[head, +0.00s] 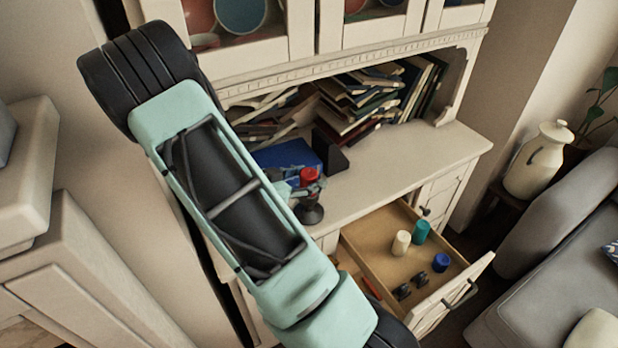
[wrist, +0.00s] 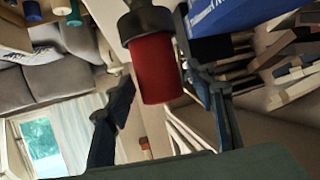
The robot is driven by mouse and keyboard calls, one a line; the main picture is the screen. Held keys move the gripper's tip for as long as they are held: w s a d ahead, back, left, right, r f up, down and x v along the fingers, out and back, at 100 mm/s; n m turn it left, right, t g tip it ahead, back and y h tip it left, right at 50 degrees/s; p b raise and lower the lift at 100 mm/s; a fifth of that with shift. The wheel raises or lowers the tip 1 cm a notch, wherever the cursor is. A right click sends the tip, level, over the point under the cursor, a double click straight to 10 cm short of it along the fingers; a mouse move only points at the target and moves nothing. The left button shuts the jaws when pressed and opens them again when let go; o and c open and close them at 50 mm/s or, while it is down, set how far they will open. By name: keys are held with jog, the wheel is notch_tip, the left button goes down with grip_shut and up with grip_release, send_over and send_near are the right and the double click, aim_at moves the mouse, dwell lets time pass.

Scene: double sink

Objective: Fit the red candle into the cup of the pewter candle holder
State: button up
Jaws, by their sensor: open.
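The red candle (head: 309,175) stands upright at the top of the dark pewter candle holder (head: 309,213) on the cabinet counter. In the wrist view the red candle (wrist: 158,68) meets the dark cup of the candle holder (wrist: 146,22), with its end at the cup's rim or inside it; the depth is hidden. My gripper (head: 305,188) is at the candle's height. In the wrist view my gripper (wrist: 155,90) is open, one finger on either side of the candle, with a clear gap at the left and a narrow one at the right.
Leaning books (head: 365,100) and a blue book (head: 285,156) lie behind the holder, beside a dark block (head: 330,152). Below the counter, an open drawer (head: 377,240) holds a cream candle (head: 401,243), a teal candle (head: 420,231), a blue candle (head: 441,262) and small dark items. The counter's right side is clear.

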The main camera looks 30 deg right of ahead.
jog(key=v, duration=1.1)
jog(key=shift+a, duration=0.2)
jog(key=shift+s+r, duration=0.1)
